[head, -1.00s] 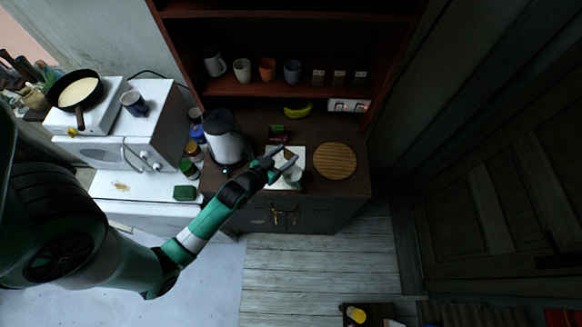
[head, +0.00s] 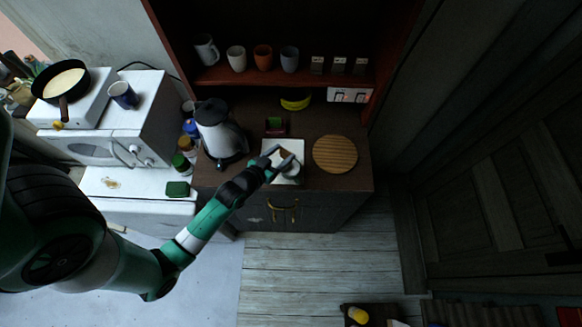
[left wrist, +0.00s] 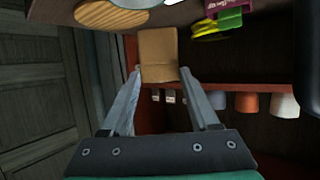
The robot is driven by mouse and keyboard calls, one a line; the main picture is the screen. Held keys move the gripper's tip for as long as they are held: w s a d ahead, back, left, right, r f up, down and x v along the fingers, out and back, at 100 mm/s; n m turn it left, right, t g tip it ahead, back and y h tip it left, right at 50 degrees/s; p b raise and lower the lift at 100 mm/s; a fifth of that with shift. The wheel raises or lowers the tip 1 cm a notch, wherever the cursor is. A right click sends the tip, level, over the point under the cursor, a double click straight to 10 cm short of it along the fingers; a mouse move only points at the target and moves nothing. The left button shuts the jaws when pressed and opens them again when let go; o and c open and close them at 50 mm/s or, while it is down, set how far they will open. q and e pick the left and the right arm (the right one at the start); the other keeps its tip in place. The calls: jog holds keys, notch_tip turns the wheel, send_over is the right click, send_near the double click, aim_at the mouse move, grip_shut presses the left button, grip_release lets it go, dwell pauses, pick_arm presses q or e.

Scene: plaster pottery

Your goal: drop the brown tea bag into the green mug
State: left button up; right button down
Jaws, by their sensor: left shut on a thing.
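My left gripper (head: 283,156) is over the counter and shut on the brown tea bag (head: 285,153). In the left wrist view the tea bag (left wrist: 158,52) shows as a flat tan-brown packet between the fingertips (left wrist: 160,72). A pale mug (head: 292,171), apparently the green mug though its colour is hard to tell, stands on a white square mat (head: 270,146). The gripper's fingers and the bag are over or close beside it and partly hide it. In the left wrist view a pale rounded edge (left wrist: 132,3) shows at the top, perhaps the mug's. My right gripper is out of view.
A kettle (head: 216,132) stands left of the mat and a round wooden board (head: 335,154) lies right of it. Behind are a dark red box with green contents (head: 276,127) and a banana (head: 296,104). Several mugs, one orange (head: 263,57), stand on the shelf above.

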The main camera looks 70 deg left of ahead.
pick_arm(q)
jog(key=o, duration=0.7)
jog(key=v, duration=1.1)
jog(key=shift+s+r, duration=0.15)
jog(key=shift+s, duration=0.1)
